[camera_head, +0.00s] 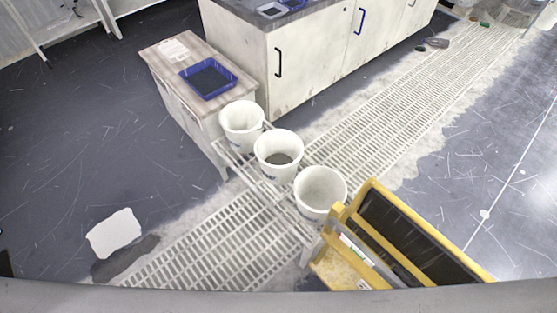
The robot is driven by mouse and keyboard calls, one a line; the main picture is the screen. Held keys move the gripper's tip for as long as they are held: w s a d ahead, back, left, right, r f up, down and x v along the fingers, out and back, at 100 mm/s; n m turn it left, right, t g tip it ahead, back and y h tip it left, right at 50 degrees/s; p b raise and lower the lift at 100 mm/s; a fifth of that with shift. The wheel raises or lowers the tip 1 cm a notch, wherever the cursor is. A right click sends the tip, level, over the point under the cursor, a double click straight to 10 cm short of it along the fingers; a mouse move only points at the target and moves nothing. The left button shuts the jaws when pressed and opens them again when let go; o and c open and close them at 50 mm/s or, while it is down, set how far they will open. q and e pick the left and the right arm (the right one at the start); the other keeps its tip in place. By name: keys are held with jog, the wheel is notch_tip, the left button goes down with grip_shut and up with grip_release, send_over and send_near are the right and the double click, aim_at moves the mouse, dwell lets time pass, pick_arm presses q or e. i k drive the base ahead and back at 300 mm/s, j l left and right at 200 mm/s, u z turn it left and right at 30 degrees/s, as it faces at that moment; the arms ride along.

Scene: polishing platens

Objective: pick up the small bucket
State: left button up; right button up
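Three white buckets stand upright in a diagonal row on a low rack in the head view. One bucket (241,124) is at the back left beside the small cabinet, one bucket (278,155) is in the middle with a darker inside, and one bucket (320,191) is at the front right by the yellow frame. They look close in size, so I cannot tell which is the small one. Neither of my grippers shows in this view.
A small cabinet (172,83) carries a blue tray (234,83). A long white cabinet (318,53) stands behind. A yellow-framed unit (424,226) is close on the right. Floor grating (370,135) runs diagonally; the dark floor (90,140) at left is mostly clear.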

aim_at(280, 152)
jog(key=j+z, duration=0.1)
jog(key=z, duration=0.35)
jog(key=j+z, duration=0.1)
jog(key=z, duration=0.35)
jog(key=i+j+z, duration=0.1)
jog(key=z, duration=0.35)
jog(key=j+z, duration=0.1)
jog(key=z, duration=0.35)
jog(key=k+j+z, duration=0.2)
jog(key=j+z, duration=0.2)
jog(key=j, duration=0.25)
jog(key=k+j+z, duration=0.4)
jog(key=j, duration=0.25)
jog(key=k+j+z, duration=0.25)
jog(key=j+z, duration=0.15)
jog(key=j, duration=0.15)
jog(key=k+j+z, duration=0.4)
